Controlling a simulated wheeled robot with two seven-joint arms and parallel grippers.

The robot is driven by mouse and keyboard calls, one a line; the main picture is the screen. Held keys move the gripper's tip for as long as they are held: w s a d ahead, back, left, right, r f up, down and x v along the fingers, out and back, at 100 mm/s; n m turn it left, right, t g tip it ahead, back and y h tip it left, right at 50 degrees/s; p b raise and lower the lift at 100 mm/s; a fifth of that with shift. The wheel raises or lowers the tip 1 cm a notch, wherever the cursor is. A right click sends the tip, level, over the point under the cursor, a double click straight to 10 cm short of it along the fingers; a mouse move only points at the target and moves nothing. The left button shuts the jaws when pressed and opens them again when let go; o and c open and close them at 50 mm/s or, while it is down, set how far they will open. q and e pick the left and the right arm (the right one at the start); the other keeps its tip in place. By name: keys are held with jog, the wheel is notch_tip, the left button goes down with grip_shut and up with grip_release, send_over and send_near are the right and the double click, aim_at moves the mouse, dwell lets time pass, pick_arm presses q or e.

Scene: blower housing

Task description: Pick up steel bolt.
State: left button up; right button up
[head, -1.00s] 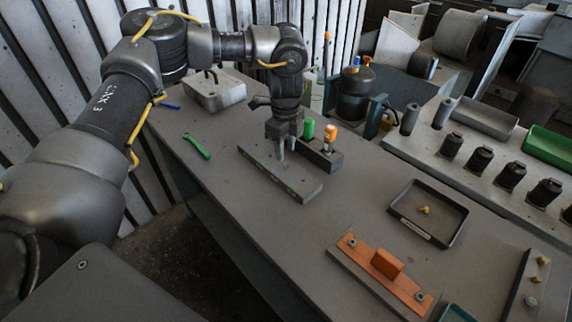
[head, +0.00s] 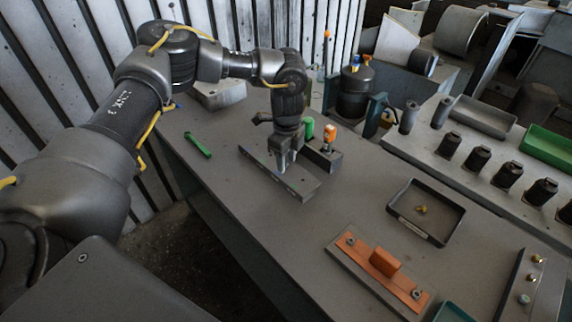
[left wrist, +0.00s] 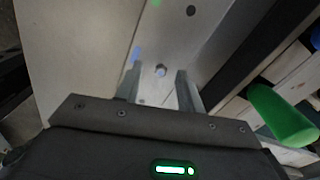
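The steel bolt (left wrist: 160,70) shows in the left wrist view as a small round grey head on a grey metal strip (left wrist: 178,42). My left gripper (left wrist: 159,88) is open, with one finger on each side of the bolt head in that picture. I cannot tell how far the fingertips are above the strip. In the head view my left gripper (head: 283,162) points down over the long strip (head: 298,187), and its fingers hide the bolt there. My right gripper is not in view.
A block (head: 323,157) with green and orange-topped items stands just behind the strip. A green wrench (head: 198,145) lies to the left. A dark tray (head: 452,228) with a small brass piece, an orange fixture (head: 386,262) and a bar with bolts (head: 518,290) are to the right.

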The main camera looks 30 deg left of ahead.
aim_at(287, 163)
pick_arm(q)
jog(key=shift+f, duration=0.1)
jog(key=c, duration=0.8)
jog(key=shift+r+b, duration=0.35)
jog(key=shift+r, duration=0.1)
notch_tip(287, 163, up, 3)
jog(key=shift+f+b, duration=0.2)
jog(key=shift+b, duration=0.55)
jog(key=s+a+r, duration=0.2)
jog(key=s+r, duration=0.1)
jog(key=s+a+r+b, duration=0.1)
jog(key=s+a+r, duration=0.2)
jog(key=s, duration=0.1)
jog(key=s+a+r, duration=0.3)
jog(key=s+r, duration=0.1)
jog(key=shift+s, duration=0.25)
